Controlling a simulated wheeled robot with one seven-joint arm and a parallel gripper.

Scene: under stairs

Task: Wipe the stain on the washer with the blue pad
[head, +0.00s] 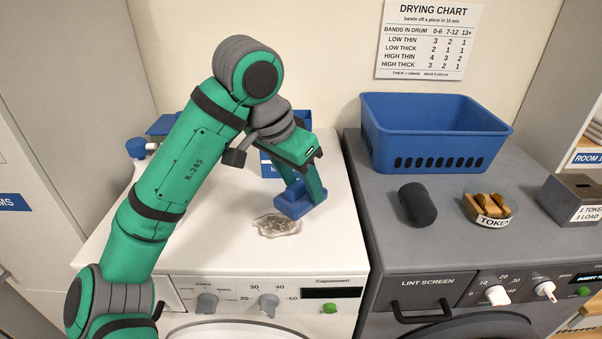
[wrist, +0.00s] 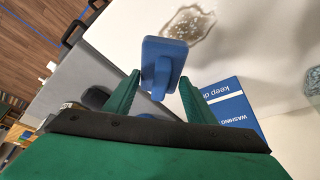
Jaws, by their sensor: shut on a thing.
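The blue pad (head: 296,201) is a block with a raised grip, held at the end of my arm above or on the white washer top (head: 338,235). My gripper (head: 305,185) is shut on the pad's grip; the pad (wrist: 163,57) also shows between both green fingers in the wrist view. The stain (head: 275,226) is a greyish, speckled patch on the washer, just in front of and left of the pad. I cannot tell whether the pad touches the washer.
A blue box (wrist: 235,103) with white lettering stands behind my gripper, mostly hidden by my arm in the head view. The grey dryer (head: 390,260) at right carries a blue basket (head: 435,150), a dark roll (head: 417,204), a token dish (head: 487,208) and a metal box (head: 575,200).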

